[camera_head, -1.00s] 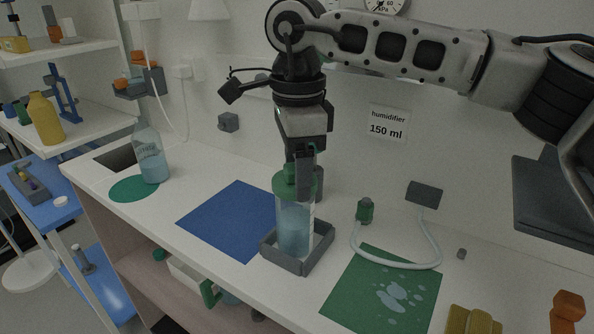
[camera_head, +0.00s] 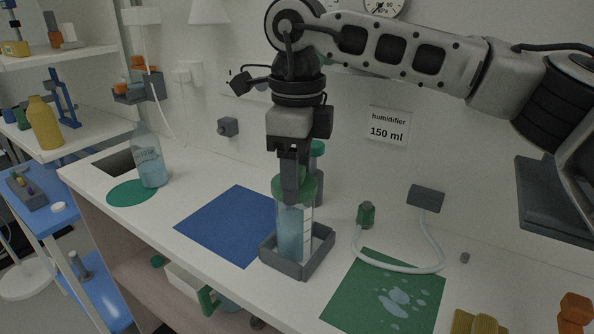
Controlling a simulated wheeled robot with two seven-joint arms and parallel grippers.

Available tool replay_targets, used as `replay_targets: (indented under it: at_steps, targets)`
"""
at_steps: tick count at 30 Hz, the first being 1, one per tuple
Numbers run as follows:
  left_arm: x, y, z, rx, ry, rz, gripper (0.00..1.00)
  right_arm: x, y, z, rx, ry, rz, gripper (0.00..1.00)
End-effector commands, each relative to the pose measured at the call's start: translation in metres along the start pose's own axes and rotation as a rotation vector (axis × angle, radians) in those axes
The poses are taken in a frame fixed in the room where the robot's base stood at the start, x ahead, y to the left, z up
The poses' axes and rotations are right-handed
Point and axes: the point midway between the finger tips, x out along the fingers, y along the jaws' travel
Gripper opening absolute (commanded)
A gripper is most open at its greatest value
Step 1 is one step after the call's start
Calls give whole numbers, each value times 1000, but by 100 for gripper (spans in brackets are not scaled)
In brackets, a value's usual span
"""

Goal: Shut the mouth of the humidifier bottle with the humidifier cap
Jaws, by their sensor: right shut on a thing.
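The humidifier bottle (camera_head: 290,235) is a clear upright cylinder with bluish water and a pale scale on its right side. It stands in a grey square holder (camera_head: 284,267) on the counter. The green humidifier cap (camera_head: 280,187) sits at the top of the bottle, over its mouth. My right gripper (camera_head: 292,190) points straight down and is shut on the cap. Its fingers hide the middle of the cap, and I cannot tell how tightly the cap is seated. My left gripper is not in view.
A blue mat (camera_head: 232,225) lies left of the holder, and a green mat (camera_head: 385,295) with wet spots lies right. A looped tube (camera_head: 400,266) lies behind the green mat. A glass bottle (camera_head: 150,160) stands at the left. A green-topped grey post (camera_head: 318,150) stands behind the gripper.

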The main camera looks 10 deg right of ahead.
Motion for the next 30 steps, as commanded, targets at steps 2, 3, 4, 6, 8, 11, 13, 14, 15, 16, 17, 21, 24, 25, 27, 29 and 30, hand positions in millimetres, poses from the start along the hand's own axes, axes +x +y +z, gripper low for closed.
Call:
replay_targets:
  at_steps: [2,3,4,6,8,11,13,14,15,16,17,21,24,25,27,29,30]
  targets:
    - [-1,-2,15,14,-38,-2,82,2,1,0,51,2,3,11]
    - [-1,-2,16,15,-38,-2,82,2,1,0,87,2,3,11]
    - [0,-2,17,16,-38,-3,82,2,1,0,111,2,3,11]
    - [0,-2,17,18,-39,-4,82,2,1,0,142,3,2,11]
    - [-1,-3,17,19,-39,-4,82,1,1,0,146,3,2,11]
    - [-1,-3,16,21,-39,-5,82,1,1,0,145,3,2,11]
    - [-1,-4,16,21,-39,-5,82,1,1,0,144,3,2,77]
    - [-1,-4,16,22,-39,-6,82,1,1,0,144,3,2,83]
    - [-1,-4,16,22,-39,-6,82,0,1,0,144,2,2,83]
    - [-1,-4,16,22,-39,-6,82,0,1,0,143,2,2,83]
    - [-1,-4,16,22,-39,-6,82,0,1,0,143,2,2,83]
    - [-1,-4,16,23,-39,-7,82,0,1,0,143,2,1,83]
    - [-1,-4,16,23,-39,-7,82,0,1,0,143,1,1,83]
    - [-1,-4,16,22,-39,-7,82,0,1,0,143,1,1,83]
    - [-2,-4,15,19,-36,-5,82,0,1,0,143,1,1,83]
    - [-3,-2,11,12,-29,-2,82,0,1,0,143,1,1,83]
    - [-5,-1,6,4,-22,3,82,0,1,0,143,1,1,83]
